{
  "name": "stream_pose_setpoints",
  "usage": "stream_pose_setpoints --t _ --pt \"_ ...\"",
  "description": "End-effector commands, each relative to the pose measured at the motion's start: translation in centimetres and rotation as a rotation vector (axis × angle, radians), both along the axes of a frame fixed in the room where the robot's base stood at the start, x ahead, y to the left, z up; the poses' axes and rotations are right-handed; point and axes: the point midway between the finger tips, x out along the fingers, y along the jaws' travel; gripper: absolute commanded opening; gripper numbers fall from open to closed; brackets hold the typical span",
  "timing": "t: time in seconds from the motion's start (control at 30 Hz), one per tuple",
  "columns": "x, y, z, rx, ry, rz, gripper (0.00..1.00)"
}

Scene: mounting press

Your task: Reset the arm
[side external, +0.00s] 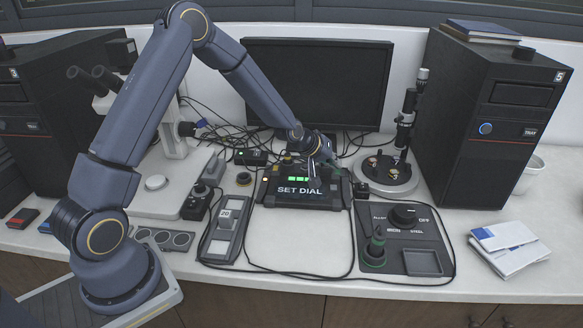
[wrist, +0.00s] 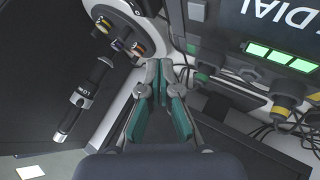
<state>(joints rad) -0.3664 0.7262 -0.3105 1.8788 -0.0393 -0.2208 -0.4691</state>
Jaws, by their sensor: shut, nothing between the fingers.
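My gripper (side external: 322,163) is above the rear right part of the black display unit (side external: 299,190), which reads SET DIAL beside green lit bars. In the wrist view my gripper (wrist: 160,68) has its teal-padded fingers together at the tips, with nothing between them. The control panel (side external: 440,238) at the front right has a black dial (side external: 404,214) with an OFF mark and a green-based knob (side external: 376,246). My gripper is apart from both. Whether it touches the display unit is unclear.
A monitor (side external: 320,80) stands behind. A round-based stand (side external: 384,178) is right of my gripper, near a black computer tower (side external: 490,115). A white microscope (side external: 170,150) stands left. Cables loop across the bench. Booklets (side external: 509,248) lie at right. The front middle is mostly clear.

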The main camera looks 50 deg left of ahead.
Motion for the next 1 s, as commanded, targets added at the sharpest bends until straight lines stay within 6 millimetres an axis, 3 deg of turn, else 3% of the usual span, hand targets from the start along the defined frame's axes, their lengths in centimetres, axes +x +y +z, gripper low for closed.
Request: stream_pose_setpoints --t 0.57,0.67,0.77,0.8,0.9,1.0 --pt "0.2 -0.5 0.4 0.003 -0.008 -0.010 0.00" --pt "1.0 -1.3 3.7 0.027 -0.065 -0.029 0.00" --pt "1.3 -2.3 10.2 0.080 -0.165 -0.057 0.00" --pt "0.7 -2.9 13.3 0.107 -0.202 -0.073 0.00" --pt "-2.2 -4.3 19.6 0.180 -0.250 -0.120 0.00" --pt "-6.5 -5.3 24.2 0.254 -0.259 -0.168 0.00"
